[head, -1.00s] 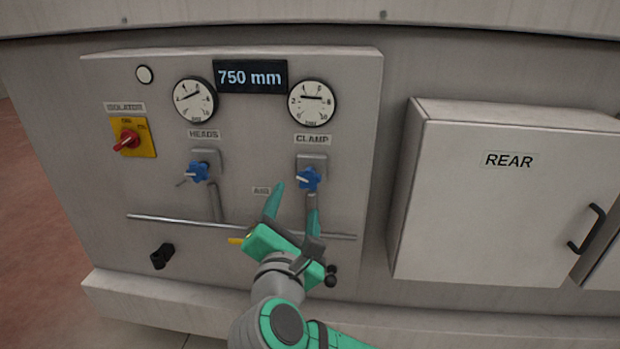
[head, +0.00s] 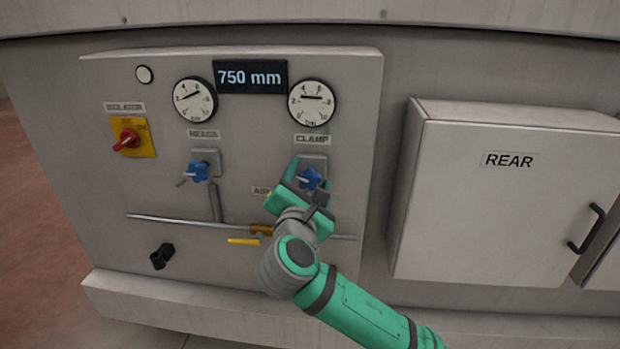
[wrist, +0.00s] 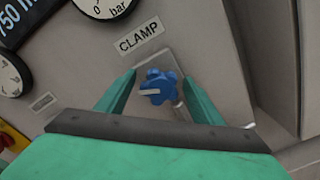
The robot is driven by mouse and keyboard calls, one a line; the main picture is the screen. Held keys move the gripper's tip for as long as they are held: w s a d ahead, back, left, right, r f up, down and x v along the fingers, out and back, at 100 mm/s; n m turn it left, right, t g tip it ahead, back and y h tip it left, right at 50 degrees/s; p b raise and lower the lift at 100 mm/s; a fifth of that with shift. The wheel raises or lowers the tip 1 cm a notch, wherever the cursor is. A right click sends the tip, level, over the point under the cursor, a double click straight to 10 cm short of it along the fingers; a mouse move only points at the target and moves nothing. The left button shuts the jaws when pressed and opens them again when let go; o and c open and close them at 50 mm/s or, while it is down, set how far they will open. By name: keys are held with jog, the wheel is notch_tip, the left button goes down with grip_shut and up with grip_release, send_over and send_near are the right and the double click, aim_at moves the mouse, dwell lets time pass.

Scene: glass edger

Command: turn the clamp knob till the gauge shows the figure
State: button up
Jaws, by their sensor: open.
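The blue clamp knob (head: 311,179) sits on a plate under the CLAMP label (head: 313,139). It has a white pointer mark, which shows pointing left in the wrist view (wrist: 157,88). My gripper (head: 310,172) is open, with one green finger on each side of the knob. In the wrist view the fingers (wrist: 158,93) stand apart from the knob, with gaps on both sides. The clamp gauge (head: 312,102) above has a roughly level needle. Its exact reading is too small to tell. The fingers partly hide the knob's plate in the head view.
A display (head: 250,77) reads 750 mm. To the left are the heads gauge (head: 195,100), the heads knob (head: 198,172) and a red isolator switch (head: 127,139). A rail (head: 180,221) and a yellow lever (head: 243,241) lie below. The REAR cabinet (head: 500,200) juts out at right.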

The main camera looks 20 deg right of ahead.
jog(key=shift+w+d, duration=0.1)
jog(key=shift+w, duration=0.05)
jog(key=c, duration=1)
jog(key=shift+c, duration=0.2)
